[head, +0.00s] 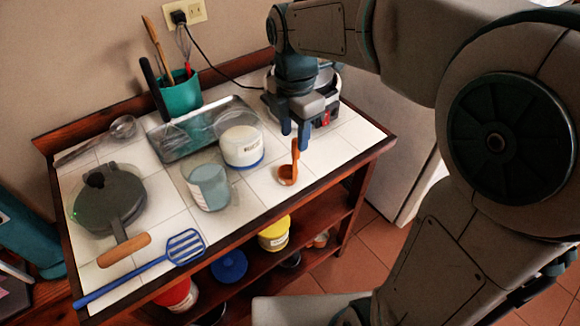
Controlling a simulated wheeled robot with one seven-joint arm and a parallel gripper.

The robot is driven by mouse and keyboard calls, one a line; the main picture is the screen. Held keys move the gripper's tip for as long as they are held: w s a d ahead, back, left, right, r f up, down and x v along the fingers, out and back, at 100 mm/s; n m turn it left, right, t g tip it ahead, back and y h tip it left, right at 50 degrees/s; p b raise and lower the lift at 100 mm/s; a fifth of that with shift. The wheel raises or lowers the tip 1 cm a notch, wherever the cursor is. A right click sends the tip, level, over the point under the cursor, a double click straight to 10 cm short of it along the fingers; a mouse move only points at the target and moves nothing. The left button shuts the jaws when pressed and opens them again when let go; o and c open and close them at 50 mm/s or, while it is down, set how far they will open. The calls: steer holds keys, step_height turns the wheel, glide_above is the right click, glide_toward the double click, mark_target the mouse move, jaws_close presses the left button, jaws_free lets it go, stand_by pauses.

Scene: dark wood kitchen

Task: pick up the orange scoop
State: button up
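The orange scoop (288,175) is on the white tiled top near its front right edge. Its bowl is low and its handle points away toward the back, ending close to my gripper. My gripper (295,138) points down with its two blue-grey fingers apart. The tip of the scoop's handle shows near the gap between the fingertips. I cannot tell from this view whether the fingers are level with the handle or above it.
A white tub (242,149) and a clear blue-grey cup (208,188) stand left of the scoop. A corded appliance (325,115) is behind my gripper. Tiles right of the scoop are clear.

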mark_target(296, 159)
steer(key=shift+w+d+f, duration=0.1)
steer(key=shift+f, duration=1.35)
steer(key=shift+w+d+f, duration=0.1)
steer(key=shift+f, duration=1.35)
jaws_close()
